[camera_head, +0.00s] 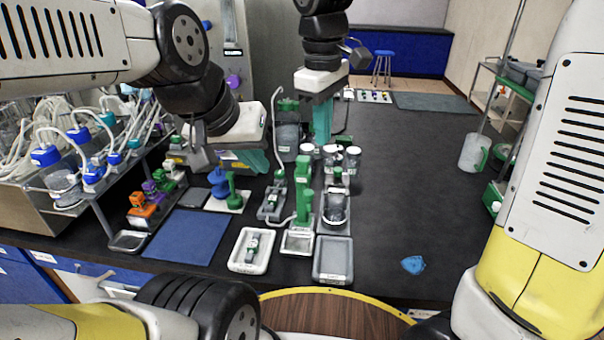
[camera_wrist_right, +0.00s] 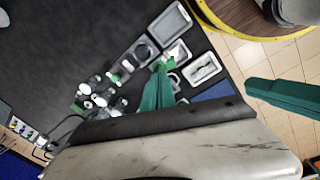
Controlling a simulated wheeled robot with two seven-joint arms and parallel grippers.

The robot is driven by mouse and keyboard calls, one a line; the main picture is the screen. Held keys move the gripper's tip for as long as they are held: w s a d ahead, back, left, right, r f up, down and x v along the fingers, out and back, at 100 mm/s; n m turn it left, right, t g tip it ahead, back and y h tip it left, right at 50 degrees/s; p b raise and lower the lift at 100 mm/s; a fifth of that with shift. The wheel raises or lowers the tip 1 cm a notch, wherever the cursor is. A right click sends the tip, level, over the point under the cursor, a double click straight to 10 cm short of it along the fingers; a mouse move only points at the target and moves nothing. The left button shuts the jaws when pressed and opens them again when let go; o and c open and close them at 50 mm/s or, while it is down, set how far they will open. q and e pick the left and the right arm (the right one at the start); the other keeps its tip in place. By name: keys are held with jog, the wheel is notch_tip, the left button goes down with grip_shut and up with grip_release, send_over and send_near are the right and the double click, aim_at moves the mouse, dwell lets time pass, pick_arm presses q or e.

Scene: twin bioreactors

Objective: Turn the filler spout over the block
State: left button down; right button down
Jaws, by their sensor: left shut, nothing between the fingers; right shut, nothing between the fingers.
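A green upright fixture (camera_head: 303,190), which looks like the filler, stands mid-bench behind a small white tray (camera_head: 297,241). A thin pale hose runs beside it. I cannot tell which way its spout points. Right of it is a grey holder with a round clear vessel (camera_head: 336,208); I cannot tell whether this is the block. My left gripper (camera_head: 258,165) is shut and empty, above the bench left of the fixture. My right gripper (camera_head: 321,138) is shut and empty, pointing down behind the fixture near white-capped jars (camera_head: 352,157). Its green fingers also show in the right wrist view (camera_wrist_right: 156,88).
A white tray with a small item (camera_head: 252,250) and a grey tray (camera_head: 333,259) lie at the front. A blue mat (camera_head: 188,236) and coloured clips (camera_head: 146,203) lie left. Bottles with tubing (camera_head: 65,175) crowd the far left. The bench right of the jars is mostly clear.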

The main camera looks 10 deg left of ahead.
aim_at(305, 191)
jog(key=a+f+n+g+h, duration=0.15)
jog(key=a+f+n, duration=0.35)
jog(key=a, duration=0.7)
jog(key=d+f, duration=0.6)
jog(key=f, duration=0.3)
jog(key=shift+w+f+h, duration=0.2)
jog(key=shift+f+h, duration=0.1)
jog(key=shift+h, duration=0.15)
jog(key=shift+t, duration=0.25)
